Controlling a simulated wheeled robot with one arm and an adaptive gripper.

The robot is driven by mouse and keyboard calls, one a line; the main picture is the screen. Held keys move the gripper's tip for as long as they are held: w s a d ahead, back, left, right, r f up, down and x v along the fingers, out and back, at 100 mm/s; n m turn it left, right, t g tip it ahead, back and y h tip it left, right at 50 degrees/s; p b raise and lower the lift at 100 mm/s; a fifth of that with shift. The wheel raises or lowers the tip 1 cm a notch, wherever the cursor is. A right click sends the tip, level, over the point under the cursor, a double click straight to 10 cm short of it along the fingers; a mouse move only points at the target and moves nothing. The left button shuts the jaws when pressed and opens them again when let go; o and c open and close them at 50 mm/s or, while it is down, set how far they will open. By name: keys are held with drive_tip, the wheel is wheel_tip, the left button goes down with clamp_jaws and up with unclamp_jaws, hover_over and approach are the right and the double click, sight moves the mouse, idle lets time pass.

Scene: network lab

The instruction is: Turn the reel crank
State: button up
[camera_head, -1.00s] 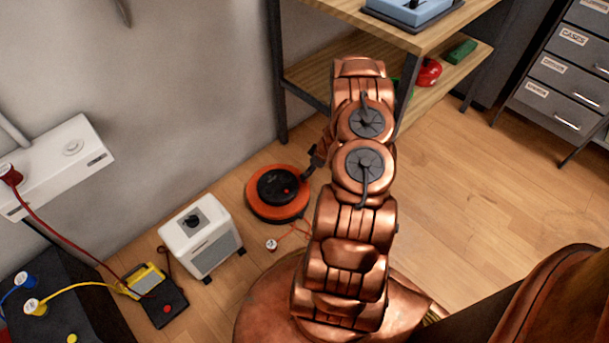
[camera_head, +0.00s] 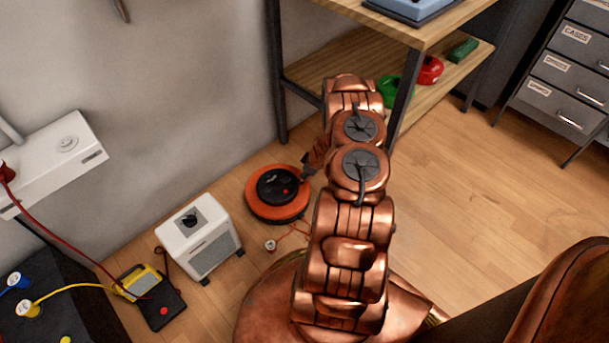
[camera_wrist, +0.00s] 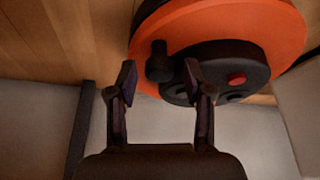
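An orange cable reel (camera_head: 261,207) with a black hub (camera_head: 276,184) lies on the wooden floor by the wall. In the wrist view the reel's orange rim (camera_wrist: 285,28) fills the upper right, with its black hub below it. A short black crank knob (camera_wrist: 158,62) stands out from the reel, and a red button (camera_wrist: 237,79) shows on the hub. My gripper (camera_wrist: 160,80) is open, with one fingertip on each side of the knob in the picture. I cannot tell whether they touch it. In the head view my gripper (camera_head: 306,172) is at the reel's right side, mostly small and dark.
A white box-shaped unit (camera_head: 200,240) stands left of the reel. A yellow meter (camera_head: 143,283) and cables lie farther left. A wooden shelf (camera_head: 310,70) with dark legs stands behind my arm. The floor at right (camera_head: 470,190) is clear.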

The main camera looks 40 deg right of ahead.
clamp_jaws()
idle(0.3)
drive_tip(key=shift+d, duration=0.1)
